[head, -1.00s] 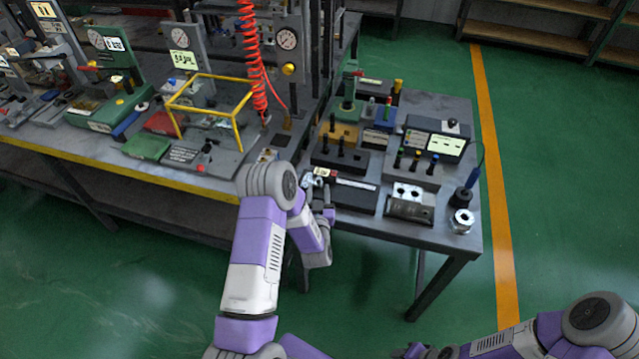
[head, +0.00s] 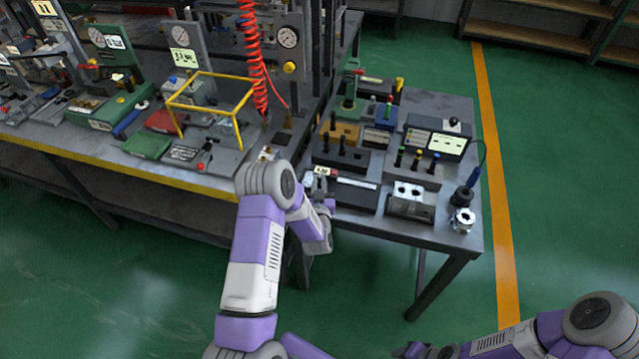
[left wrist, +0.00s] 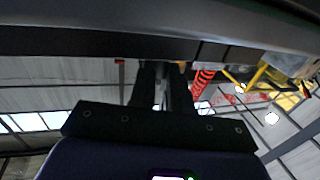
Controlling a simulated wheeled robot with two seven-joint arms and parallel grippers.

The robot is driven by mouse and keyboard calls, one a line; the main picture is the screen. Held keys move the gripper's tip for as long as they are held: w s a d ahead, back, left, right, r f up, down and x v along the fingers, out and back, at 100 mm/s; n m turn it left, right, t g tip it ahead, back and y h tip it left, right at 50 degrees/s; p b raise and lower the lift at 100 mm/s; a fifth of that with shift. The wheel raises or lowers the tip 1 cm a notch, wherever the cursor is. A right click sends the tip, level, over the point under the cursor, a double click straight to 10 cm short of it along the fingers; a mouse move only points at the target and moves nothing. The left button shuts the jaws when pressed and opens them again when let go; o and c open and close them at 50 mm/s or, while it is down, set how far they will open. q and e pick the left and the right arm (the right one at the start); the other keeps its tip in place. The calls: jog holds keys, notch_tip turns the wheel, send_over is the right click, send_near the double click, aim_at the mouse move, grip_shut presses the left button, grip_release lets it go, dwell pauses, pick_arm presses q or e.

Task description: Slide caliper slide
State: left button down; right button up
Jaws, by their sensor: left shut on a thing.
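The caliper is small and mostly hidden at the front left edge of the right-hand bench, in the head view. Its slide, with a pale and red display face (head: 321,170), shows just beyond my left gripper (head: 322,191). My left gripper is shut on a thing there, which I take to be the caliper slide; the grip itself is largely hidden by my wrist. In the left wrist view the dark fingers (left wrist: 163,84) reach up close to a grey edge, with a narrow grey part between them. My right gripper (head: 415,350) barely shows at the bottom edge.
A dark block with a white strip (head: 355,187) lies just right of my left gripper. A metal valve block (head: 411,201) and a nut-like ring (head: 463,220) stand farther right. The left bench (head: 160,178) has a yellow front edge. Open green floor lies in front.

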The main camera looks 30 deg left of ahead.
pick_arm(q)
jog(key=d, duration=0.2)
jog(key=w+d+b, duration=0.1)
jog(key=d, duration=0.1)
jog(key=shift+d, duration=0.1)
jog(key=c, duration=1.1)
grip_release()
jog(key=v, duration=0.7)
jog(key=shift+s, duration=0.25)
